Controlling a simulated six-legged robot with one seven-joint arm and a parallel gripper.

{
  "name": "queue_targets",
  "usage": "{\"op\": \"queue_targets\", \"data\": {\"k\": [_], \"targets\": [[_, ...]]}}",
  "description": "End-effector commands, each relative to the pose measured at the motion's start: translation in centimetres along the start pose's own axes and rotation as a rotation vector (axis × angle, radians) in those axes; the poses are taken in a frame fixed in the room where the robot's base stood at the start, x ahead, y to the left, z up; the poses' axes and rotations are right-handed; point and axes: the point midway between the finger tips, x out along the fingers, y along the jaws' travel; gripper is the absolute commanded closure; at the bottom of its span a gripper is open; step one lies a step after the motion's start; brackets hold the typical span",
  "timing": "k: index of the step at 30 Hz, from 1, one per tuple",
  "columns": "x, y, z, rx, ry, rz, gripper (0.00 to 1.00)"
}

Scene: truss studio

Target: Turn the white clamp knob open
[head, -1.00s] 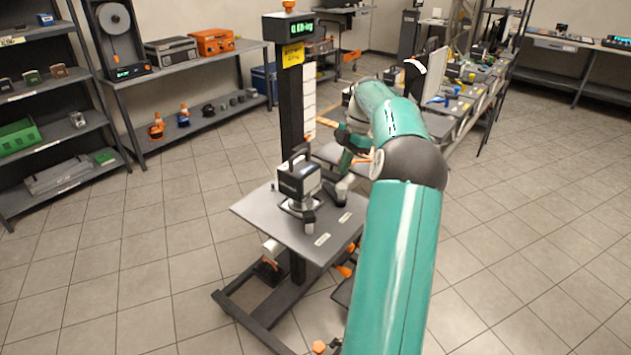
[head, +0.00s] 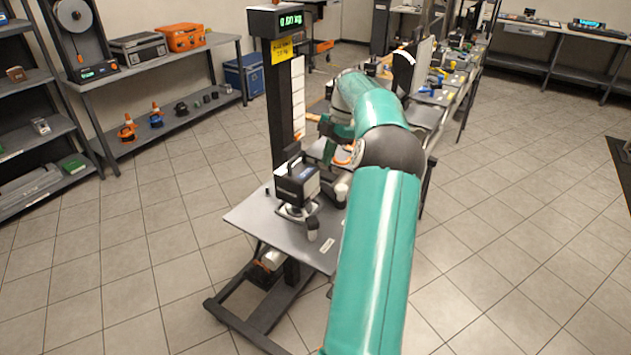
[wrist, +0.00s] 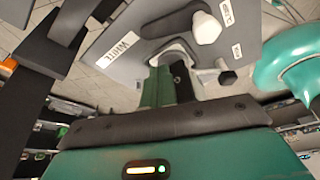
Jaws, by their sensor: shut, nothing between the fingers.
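In the wrist view a white faceted knob (wrist: 206,28) sits at the end of a dark lever, above and right of my gripper. A label reading WHITE (wrist: 124,46) is on the grey plate (wrist: 105,75) to the left. My gripper (wrist: 172,68) is shut and empty, its fingers reaching toward a pale rounded part; I cannot tell whether they touch it. A dark-tipped knob (wrist: 228,77) is right of the fingers. In the head view a black-and-white boxy device (head: 297,184) stands on the plate, with a pale knob (head: 341,191) at its right. My arm hides most of the gripper there.
The plate's stand carries a dark post (head: 281,105) with a green-lit display (head: 290,20) and a yellow note (head: 282,50). Shelves (head: 160,65) line the left. A cluttered bench (head: 445,95) runs behind my arm. The tiled floor is clear at right.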

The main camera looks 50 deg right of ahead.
Motion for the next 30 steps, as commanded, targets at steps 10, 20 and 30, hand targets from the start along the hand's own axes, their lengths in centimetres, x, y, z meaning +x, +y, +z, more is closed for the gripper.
{"op": "queue_targets", "data": {"k": [10,20,30], "targets": [[4.2,-0.5,0.3,0.003,0.002,-0.003,1.00],[9.3,-0.3,0.2,0.003,0.000,-0.002,1.00],[10.0,-0.1,0.2,0.002,-0.001,0.000,1.00]]}}
